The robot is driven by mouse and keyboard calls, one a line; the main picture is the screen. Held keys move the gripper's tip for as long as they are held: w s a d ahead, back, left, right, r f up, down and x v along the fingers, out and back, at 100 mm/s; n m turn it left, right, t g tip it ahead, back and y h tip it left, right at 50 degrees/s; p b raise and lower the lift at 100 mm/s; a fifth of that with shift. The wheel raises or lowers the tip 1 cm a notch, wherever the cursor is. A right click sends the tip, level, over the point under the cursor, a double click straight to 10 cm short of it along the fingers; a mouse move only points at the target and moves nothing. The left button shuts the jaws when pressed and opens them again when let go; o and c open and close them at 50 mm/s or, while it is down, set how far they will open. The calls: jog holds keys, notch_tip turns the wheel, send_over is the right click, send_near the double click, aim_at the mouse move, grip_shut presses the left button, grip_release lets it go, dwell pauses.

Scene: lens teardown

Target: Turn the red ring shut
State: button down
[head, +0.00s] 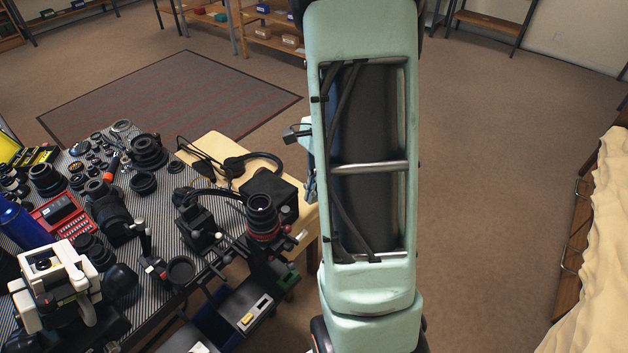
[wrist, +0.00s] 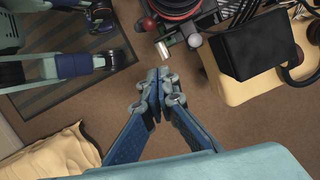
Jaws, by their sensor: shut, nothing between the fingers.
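A dark lens (head: 261,212) stands upright in a clamp at the table's right edge. A red ring (head: 265,236) runs round its lower part. In the wrist view the red ring (wrist: 178,12) shows at the top edge, partly cut off by the frame. My gripper (wrist: 157,75) is shut and empty, its blue fingers together over open floor. It is apart from the red ring, which lies above it in the wrist picture. In the head view my arm hides most of the gripper.
Close to the ring are a clamp with a red knob (wrist: 149,23) and a black box (head: 269,196). The striped table (head: 160,212) is crowded with lenses and tools. A bed-like cloth-covered surface (head: 600,240) stands at right. Floor between is clear.

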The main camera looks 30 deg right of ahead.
jog(key=shift+s+a+f, duration=0.2)
jog(key=shift+a+f, duration=0.95)
jog(key=shift+a, duration=0.05)
jog(key=shift+s+a+f, duration=0.15)
jog(key=shift+a+f, duration=0.95)
jog(key=shift+a, duration=0.1)
jog(key=shift+s, duration=0.1)
